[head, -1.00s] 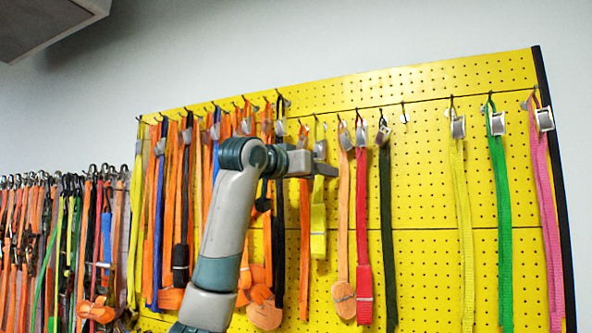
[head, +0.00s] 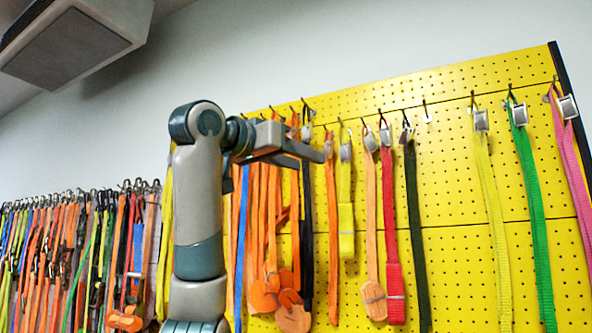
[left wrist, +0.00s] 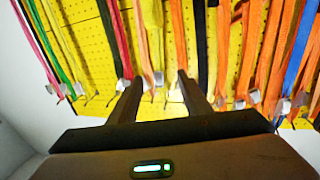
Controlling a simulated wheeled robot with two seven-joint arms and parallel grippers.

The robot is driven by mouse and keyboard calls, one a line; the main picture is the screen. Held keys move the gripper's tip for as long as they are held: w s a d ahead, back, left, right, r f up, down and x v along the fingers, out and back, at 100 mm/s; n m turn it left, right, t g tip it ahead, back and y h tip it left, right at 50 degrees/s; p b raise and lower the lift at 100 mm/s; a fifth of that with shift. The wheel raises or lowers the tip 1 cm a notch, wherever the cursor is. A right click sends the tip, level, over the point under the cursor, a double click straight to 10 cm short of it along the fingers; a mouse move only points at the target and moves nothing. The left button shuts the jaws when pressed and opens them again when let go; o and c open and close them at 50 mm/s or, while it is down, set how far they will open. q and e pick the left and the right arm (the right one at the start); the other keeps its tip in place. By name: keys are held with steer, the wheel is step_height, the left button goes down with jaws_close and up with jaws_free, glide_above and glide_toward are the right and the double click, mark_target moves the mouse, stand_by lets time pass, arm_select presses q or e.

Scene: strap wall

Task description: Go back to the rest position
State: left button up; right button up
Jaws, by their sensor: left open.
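My left gripper (head: 308,157) is raised in front of the yellow pegboard (head: 455,165) in the head view, pointing right. Its jaws are apart with nothing between them. In the left wrist view its two fingers (left wrist: 158,92) show apart, with hanging straps behind them. A yellow strap (head: 345,190) and an orange strap (head: 333,230) hang close to the fingertips in the head view; I cannot tell the exact gap. My right gripper is in neither view.
Many orange and blue straps hang behind my left arm, partly hidden. Red (head: 390,225), green (head: 530,200) and pink (head: 570,140) straps hang to the right. A crowded strap rack (head: 75,240) is at left. A grey box-shaped unit (head: 75,45) is at the ceiling.

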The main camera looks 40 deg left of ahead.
arm_select(q)
steer(key=shift+s, duration=0.65)
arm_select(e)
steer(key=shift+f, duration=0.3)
arm_select(q)
steer(key=shift+f, duration=0.1)
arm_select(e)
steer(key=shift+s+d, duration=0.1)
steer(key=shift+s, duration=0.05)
